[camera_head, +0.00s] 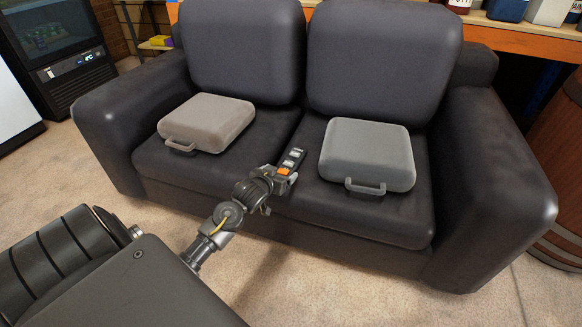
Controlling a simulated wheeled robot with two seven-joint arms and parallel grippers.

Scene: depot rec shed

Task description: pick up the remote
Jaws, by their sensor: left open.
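A dark remote (294,157) with light grey patches lies on the front part of the dark sofa seat, near the gap between the two cushions. My left gripper (281,178) reaches in from the left and is at the near end of the remote. It is open, with an orange patch showing at the jaws. The fingertips are small here, and I cannot tell if they touch the remote or sit around it. My right gripper is not in view.
The dark sofa (350,207) has padded arms on both sides. A beige case (207,122) lies left of the remote and a grey case (368,152) lies right of it, both with handles facing me. A shelf with containers (508,9) stands behind. Carpet is clear in front.

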